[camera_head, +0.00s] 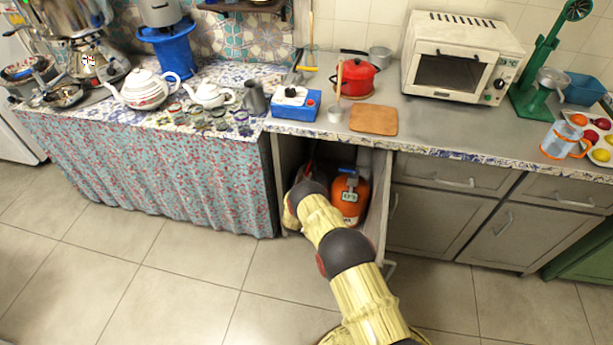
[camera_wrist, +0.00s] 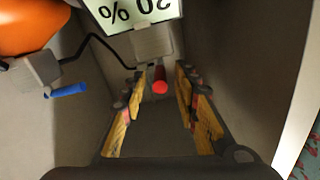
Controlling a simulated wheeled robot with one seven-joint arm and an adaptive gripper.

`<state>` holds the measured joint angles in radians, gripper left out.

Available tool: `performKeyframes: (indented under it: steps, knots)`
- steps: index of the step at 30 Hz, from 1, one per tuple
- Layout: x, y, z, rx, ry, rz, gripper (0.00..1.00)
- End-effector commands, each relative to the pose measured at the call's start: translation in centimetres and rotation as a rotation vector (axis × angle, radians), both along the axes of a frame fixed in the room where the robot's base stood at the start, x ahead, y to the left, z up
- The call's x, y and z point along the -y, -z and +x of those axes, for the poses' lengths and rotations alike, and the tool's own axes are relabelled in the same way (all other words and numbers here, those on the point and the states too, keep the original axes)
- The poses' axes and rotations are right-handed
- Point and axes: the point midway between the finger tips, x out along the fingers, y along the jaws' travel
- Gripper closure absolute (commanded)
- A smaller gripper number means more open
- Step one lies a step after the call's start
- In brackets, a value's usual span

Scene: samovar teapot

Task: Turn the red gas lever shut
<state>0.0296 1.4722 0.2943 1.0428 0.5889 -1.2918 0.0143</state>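In the wrist view, a small bright red piece (camera_wrist: 160,87), which looks like the red lever seen nearly end-on, lies between the fingers of my gripper (camera_wrist: 160,75). The fingers are open, one to each side of it, and I see no contact. Its turning position is hard to tell from this angle.
An orange gas cylinder (camera_head: 349,197) stands in the cabinet and also shows in the wrist view (camera_wrist: 25,25), near a blue lever (camera_wrist: 68,91). A white sign (camera_wrist: 130,12) and a thin black hose (camera_wrist: 95,40) are close by. The cabinet door (camera_head: 378,205) stands open; cabinet walls are near.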

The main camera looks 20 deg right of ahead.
Motion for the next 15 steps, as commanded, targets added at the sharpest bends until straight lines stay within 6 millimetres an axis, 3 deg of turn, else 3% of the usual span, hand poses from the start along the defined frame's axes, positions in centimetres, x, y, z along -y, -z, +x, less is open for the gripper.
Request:
performKeyframes:
  steps: [15]
  knots:
    - [-0.04,0.02,-0.02,-0.001,0.000,0.001,0.98]
